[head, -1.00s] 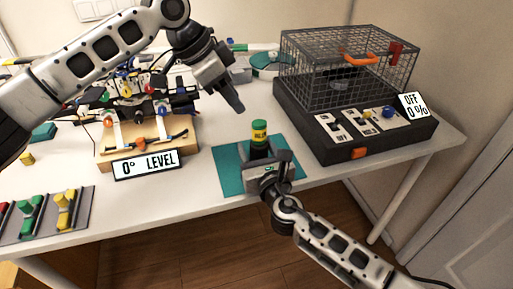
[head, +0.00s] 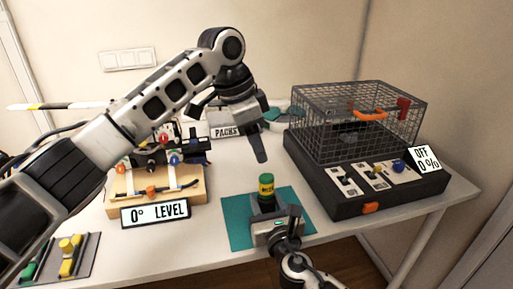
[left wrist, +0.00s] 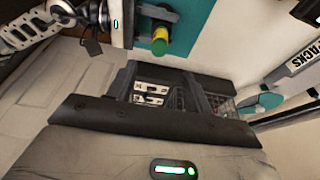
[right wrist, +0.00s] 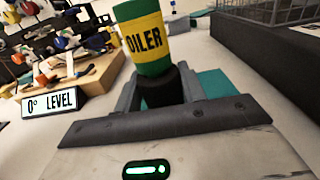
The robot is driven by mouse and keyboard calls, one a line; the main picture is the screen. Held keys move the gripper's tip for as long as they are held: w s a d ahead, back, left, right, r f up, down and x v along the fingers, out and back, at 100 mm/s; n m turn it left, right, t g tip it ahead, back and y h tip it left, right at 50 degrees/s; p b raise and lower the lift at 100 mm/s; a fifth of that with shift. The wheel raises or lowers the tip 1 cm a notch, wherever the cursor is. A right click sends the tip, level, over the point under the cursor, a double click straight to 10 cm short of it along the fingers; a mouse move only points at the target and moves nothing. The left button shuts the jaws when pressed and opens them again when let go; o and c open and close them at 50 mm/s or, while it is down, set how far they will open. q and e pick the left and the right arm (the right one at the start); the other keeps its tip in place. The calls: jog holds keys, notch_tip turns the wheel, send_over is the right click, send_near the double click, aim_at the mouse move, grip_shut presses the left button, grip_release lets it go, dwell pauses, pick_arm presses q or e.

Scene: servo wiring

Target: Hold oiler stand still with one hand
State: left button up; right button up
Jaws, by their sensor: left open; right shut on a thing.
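The oiler (head: 266,187), a green bottle with a yellow "OILER" band, stands upright in its dark stand (right wrist: 166,86) on the teal mat (head: 237,222). It also shows in the left wrist view (left wrist: 160,40). My right gripper (head: 268,212) is shut on the stand, with its fingers on either side of the dark base under the bottle, as the right wrist view shows. My left gripper (head: 262,143) is open and empty, above and behind the oiler, pointing down. Its fingers also show in the left wrist view (left wrist: 172,80).
A black box with a wire cage (head: 355,120) and an "OFF 0%" sign (head: 425,158) stands right of the mat. A wooden board with wiring and a "0° LEVEL" sign (head: 156,213) stands left. Coloured pieces (head: 70,255) lie front left.

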aim_at(267, 176)
pick_arm(q)
jog(key=x, duration=1.2)
jog(key=shift+s+a, duration=0.1)
jog(key=shift+s, duration=0.05)
jog(key=c, duration=1.1)
